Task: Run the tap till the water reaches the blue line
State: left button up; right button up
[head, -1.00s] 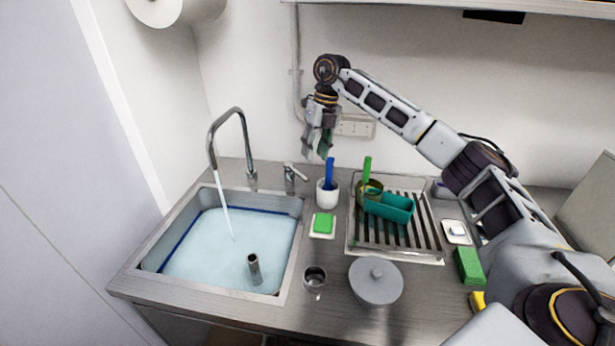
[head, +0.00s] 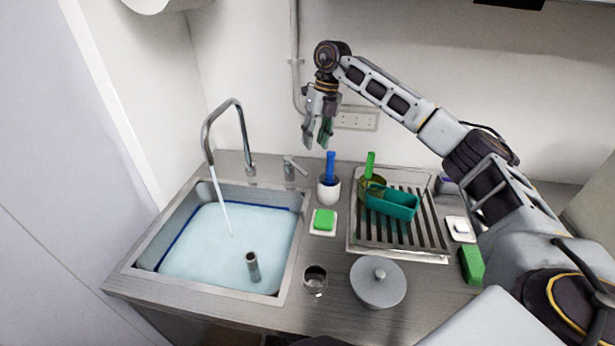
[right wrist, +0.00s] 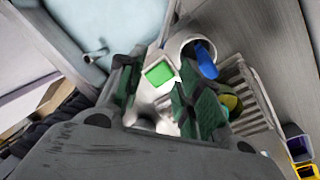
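The sink (head: 292,243) holds pale blue water (head: 215,262). The blue line (head: 181,230) shows on the left and back walls, right by the water's edge; I cannot tell if the water touches it. The tall curved tap (head: 241,128) pours a stream (head: 224,205) into the water. Its lever (head: 291,168) stands behind the sink's right back corner, handle pointing right. My right gripper (head: 317,141) is above and slightly right of the lever, apart from it. Its fingers are apart and empty in the right wrist view (right wrist: 155,88). My left gripper is out of view.
A standpipe (head: 252,267) rises from the water. Right of the sink are a white cup (head: 329,190) with a blue-handled brush, a green sponge (head: 324,219), a metal cup (head: 315,279) and a lidded grey pot (head: 378,284). A drying rack (head: 430,240) stands farther right.

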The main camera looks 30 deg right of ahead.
aim_at(308, 176)
jog(key=a+f, duration=0.1)
jog(key=f, duration=0.3)
jog(key=f+p, duration=0.1)
jog(key=f, duration=0.4)
jog(key=a+f, duration=0.1)
jog(key=f, duration=0.3)
jog(key=shift+a+f, duration=0.2)
jog(key=shift+a, duration=0.1)
grip_shut()
